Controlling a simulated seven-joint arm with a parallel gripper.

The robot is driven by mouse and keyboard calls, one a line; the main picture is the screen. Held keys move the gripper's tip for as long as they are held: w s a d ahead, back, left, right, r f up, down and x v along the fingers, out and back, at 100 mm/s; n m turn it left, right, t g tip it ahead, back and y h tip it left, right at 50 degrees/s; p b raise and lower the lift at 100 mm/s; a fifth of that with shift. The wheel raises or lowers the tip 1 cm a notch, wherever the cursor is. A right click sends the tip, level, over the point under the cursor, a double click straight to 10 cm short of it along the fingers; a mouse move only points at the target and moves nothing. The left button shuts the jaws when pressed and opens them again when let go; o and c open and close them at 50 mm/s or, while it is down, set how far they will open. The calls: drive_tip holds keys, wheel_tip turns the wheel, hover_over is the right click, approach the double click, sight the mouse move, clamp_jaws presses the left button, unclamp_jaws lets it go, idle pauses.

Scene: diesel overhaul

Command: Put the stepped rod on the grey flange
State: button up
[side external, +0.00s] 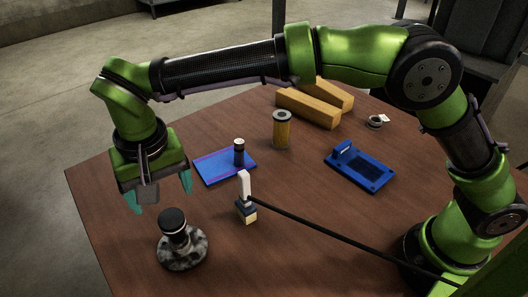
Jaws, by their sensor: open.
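A mottled grey flange (183,254), round and low, sits on the table at the front left. A black stepped piece (174,221), which looks like the stepped rod, stands about upright at the middle of the flange; its wider end is up. My gripper (160,194) is above and slightly left of it, pointing down, with its teal fingers apart. A gap shows between the fingers and the black piece, and I see nothing clearly held. The seating of the piece's lower end cannot be made out.
A small black cylinder (239,154) stands on a blue plate (212,170). A white-topped block (245,190) with a cable, a yellow cylinder (282,130), yellow bars (308,108), a blue bracket (360,170) and a small ring (375,122) stand further right. The left front table is clear.

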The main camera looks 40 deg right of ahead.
drive_tip(key=s+d+r+t+y, duration=0.1)
drive_tip(key=d+r, duration=0.4)
drive_tip(key=d, duration=0.5)
drive_tip(key=s+d+r+t+y, duration=0.1)
drive_tip(key=d+r, duration=0.4)
drive_tip(key=d, duration=0.5)
drive_tip(key=s+d+f+m+t, duration=0.1)
drive_tip(key=s+d+t, duration=0.1)
drive_tip(key=s+d, duration=0.4)
drive_tip(key=s+d+f+m+t, duration=0.1)
drive_tip(key=s+d+f, duration=0.1)
drive_tip(key=s+d, duration=0.4)
drive_tip(key=d, duration=0.3)
drive_tip(key=shift+f+t, duration=0.25)
drive_tip(key=shift+t, duration=0.15)
